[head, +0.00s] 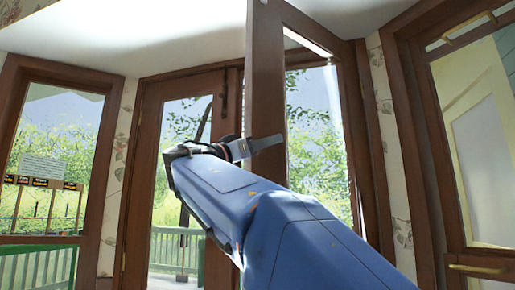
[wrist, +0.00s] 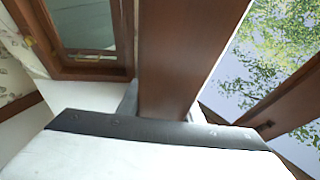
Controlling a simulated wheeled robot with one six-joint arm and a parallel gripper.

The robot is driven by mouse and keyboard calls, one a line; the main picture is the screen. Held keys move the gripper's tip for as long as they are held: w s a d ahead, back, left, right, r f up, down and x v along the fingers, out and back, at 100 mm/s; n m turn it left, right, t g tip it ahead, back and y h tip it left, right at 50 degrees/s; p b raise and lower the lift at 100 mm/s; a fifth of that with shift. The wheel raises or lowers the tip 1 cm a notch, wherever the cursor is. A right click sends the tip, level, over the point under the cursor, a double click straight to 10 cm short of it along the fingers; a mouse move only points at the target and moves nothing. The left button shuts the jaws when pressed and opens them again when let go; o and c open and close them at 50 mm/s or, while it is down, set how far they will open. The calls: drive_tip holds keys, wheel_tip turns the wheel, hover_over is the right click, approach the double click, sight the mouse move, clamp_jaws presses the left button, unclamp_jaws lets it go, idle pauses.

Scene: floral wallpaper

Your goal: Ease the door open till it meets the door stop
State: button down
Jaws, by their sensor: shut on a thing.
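The door (head: 264,92) is a brown wooden leaf with a tall glass pane. In the head view it stands swung out of its frame, with its free edge toward me. My gripper (head: 260,146) is shut on the door's edge stile, and one grey finger lies across the wood. In the wrist view the brown stile (wrist: 185,60) rises from between the fingers, in front of the dark gripper bar (wrist: 160,130). My blue arm hides the lower part of the door. I cannot make out a door stop in either view.
A second glazed door leaf (head: 138,170) with a dark handle stands left of the open one. A wood-framed window (head: 14,120) is at far left, and another framed pane (head: 430,160) is at right. Green railings and plants show outside.

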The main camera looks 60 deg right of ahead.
drive_tip(key=s+t, duration=0.1)
drive_tip(key=s, duration=0.1)
drive_tip(key=s+a+n+t, duration=0.1)
drive_tip(key=s, duration=0.1)
drive_tip(key=s+a+h, duration=0.1)
drive_tip(key=s, duration=0.2)
drive_tip(key=shift+n+t, duration=0.3)
drive_tip(key=shift+t, duration=0.1)
drive_tip(key=c, duration=1.3)
unclamp_jaws()
drive_tip(key=shift+o, duration=0.2)
drive_tip(key=shift+a, duration=0.25)
drive_tip(key=v, duration=1.7)
